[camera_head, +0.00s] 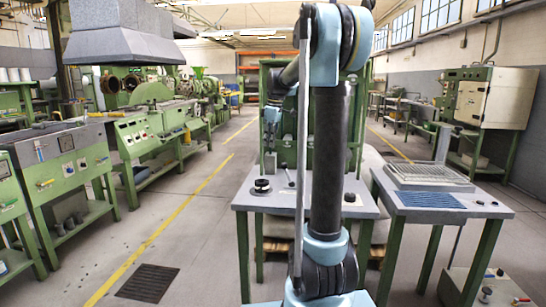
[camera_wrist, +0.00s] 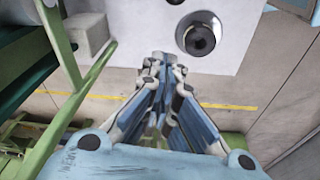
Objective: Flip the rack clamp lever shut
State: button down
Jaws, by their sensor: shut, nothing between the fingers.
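My gripper (camera_wrist: 163,62) is shut and empty in the wrist view, its blue-grey fingers pointing over the edge of a light grey tabletop (camera_wrist: 135,30). A green upright frame (camera_head: 358,85) stands at the table in the head view, largely hidden behind my arm. In the wrist view, slanting green bars (camera_wrist: 60,42) and a grey block (camera_wrist: 88,32) lie left of my fingers, apart from them. I cannot tell whether one of these is the rack clamp lever. In the head view my arm hides the middle of the frame.
A black knob on a round base (camera_wrist: 199,38) stands on the tabletop right of my fingertips. A second table (camera_head: 445,208) with a wire tray (camera_head: 428,176) stands at right. Green machines (camera_head: 150,140) line the left; the floor aisle (camera_head: 185,225) between is clear.

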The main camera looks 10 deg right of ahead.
notch_tip(320, 180, down, 9)
jog(key=a, duration=0.1)
jog(key=shift+s+d+r, duration=0.1)
jog(key=shift+s+d, duration=0.15)
jog(key=shift+d, duration=0.6)
jog(key=shift+s+d, duration=0.2)
jog(key=shift+d, duration=0.65)
jog(key=shift+r, duration=0.1)
